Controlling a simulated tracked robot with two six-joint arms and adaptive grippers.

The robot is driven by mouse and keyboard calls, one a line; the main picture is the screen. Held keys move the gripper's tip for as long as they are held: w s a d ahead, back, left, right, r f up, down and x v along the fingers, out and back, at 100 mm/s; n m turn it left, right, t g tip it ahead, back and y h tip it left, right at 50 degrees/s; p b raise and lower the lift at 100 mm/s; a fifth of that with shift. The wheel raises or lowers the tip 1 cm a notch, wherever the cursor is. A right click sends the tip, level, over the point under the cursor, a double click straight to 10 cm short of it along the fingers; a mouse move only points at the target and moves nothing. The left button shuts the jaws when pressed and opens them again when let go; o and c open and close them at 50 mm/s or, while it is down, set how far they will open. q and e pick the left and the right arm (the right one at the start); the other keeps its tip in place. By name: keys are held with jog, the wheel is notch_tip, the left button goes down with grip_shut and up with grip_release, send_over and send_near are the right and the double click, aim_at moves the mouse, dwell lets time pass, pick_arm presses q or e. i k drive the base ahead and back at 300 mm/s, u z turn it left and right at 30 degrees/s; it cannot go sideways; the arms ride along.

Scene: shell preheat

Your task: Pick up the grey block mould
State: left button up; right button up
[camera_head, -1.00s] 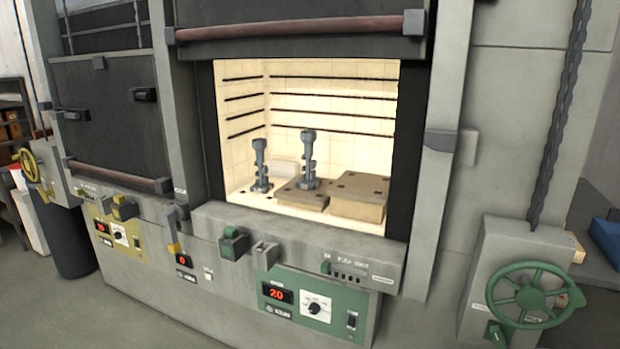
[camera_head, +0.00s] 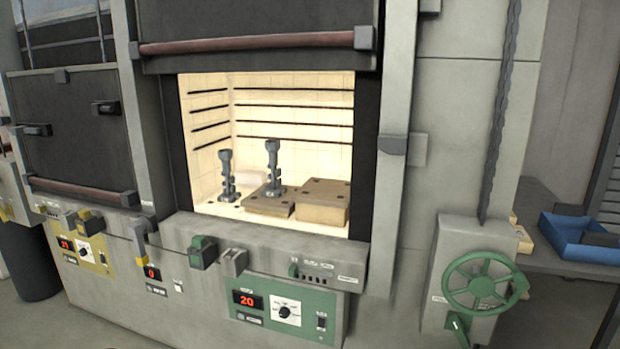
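No block in view is clearly the grey block mould. Inside the lit furnace chamber (camera_head: 300,110) stand a boxy tan-brown block (camera_head: 320,215) at the right and a lower flat tan-brown block (camera_head: 266,207) beside it. A grey, stepped upright piece (camera_head: 272,165) stands on the flat block, and a similar grey piece (camera_head: 227,175) stands to its left on the chamber floor. Neither of my grippers shows.
The furnace door (camera_head: 260,40) is raised above the opening. A green handwheel (camera_head: 483,284) sticks out at the right front. Behind it a dark table (camera_head: 545,262) holds a blue tray (camera_head: 570,245) with a dark item inside. A second furnace door (camera_head: 75,125) at the left is closed.

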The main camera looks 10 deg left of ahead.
aim_at(274, 189)
jog(key=z, duration=0.25)
jog(key=i, duration=1.2)
jog(key=u, duration=1.65)
jog(key=i, duration=0.55)
jog(key=z, duration=0.2)
jog(key=k, duration=0.55)
jog(key=u, duration=0.2)
jog(key=i, duration=0.4)
